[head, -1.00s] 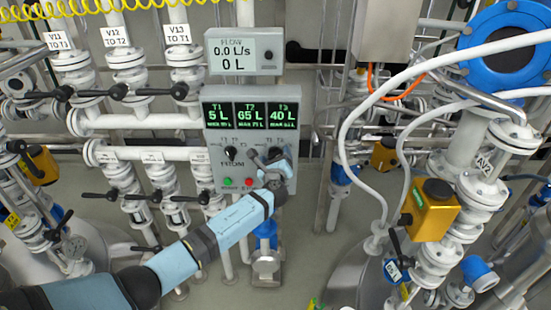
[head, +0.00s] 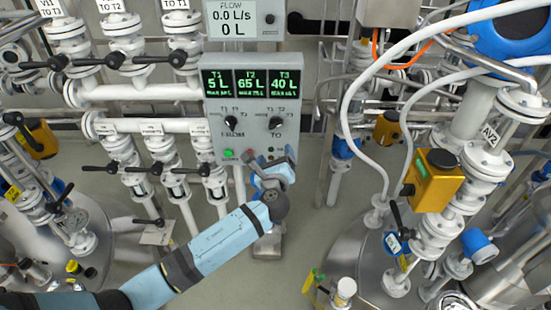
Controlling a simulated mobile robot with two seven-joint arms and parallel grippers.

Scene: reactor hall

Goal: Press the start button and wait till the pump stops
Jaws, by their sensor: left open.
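The grey control box (head: 250,96) hangs in the middle of the head view. Its screens read T1 5 L, T2 65 L and T3 40 L. The green button (head: 228,153), likely the start button, is at its lower left and uncovered. The red button (head: 250,154) is just right of it, close to my gripper. My left gripper (head: 268,166) is open at the box's lower right, below the TO knob (head: 275,123); whether it touches the box I cannot tell. The flow meter (head: 243,15) reads 0.0 L/s and 0 L. My right gripper is not in view.
The FROM knob (head: 231,124) is on the box's left. White pipes and valves with dark handles (head: 116,150) stand to the left. White hoses (head: 350,125) and a yellow actuator (head: 432,180) are on the right. Grey floor shows below the box.

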